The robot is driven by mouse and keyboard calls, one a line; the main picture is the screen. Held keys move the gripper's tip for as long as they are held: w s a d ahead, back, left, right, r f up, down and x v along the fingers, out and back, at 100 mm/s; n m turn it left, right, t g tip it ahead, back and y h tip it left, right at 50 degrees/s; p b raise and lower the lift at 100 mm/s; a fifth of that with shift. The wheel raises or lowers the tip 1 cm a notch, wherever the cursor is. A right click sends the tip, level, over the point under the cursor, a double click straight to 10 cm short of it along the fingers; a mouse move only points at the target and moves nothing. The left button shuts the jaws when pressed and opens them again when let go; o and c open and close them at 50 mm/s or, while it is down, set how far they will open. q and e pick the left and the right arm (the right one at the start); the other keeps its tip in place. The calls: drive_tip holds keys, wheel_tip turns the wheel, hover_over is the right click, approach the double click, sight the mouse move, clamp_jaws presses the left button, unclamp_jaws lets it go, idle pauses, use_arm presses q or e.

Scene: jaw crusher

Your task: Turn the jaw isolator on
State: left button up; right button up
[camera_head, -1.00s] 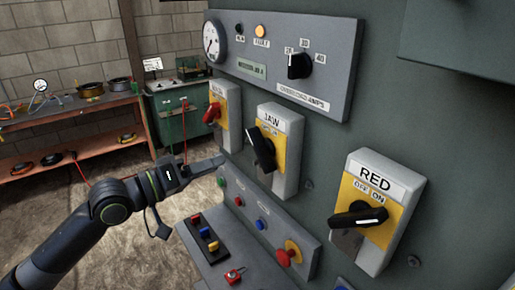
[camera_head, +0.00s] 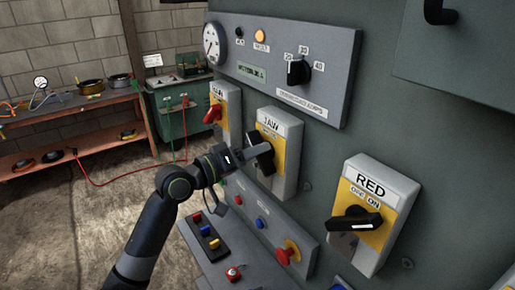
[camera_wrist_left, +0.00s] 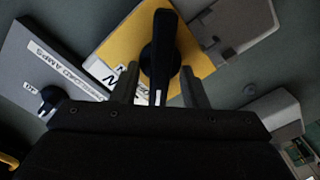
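The jaw isolator (camera_head: 286,132) is a grey box with a yellow plate, labelled JAW, on the panel in the head view. Its black handle (camera_head: 264,158) is tilted and partly hidden by my gripper. My left gripper (camera_head: 258,152) is at this handle. In the left wrist view, the black handle (camera_wrist_left: 160,62) stands between the two fingers of my left gripper (camera_wrist_left: 159,85) over the yellow plate (camera_wrist_left: 128,40). The fingers are apart, with a visible gap on each side of the handle. My right gripper is not in view.
The RED isolator (camera_head: 372,210) is to the right, and another isolator with a red handle (camera_head: 213,113) is to the left. Below are a red mushroom button (camera_head: 287,252) and a sloped button panel (camera_head: 262,222). The overload dial (camera_head: 298,71) is above.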

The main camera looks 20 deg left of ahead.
use_arm(q)
drive_tip(key=shift+w+d, duration=0.35)
drive_tip(key=shift+w, duration=0.05)
clamp_jaws()
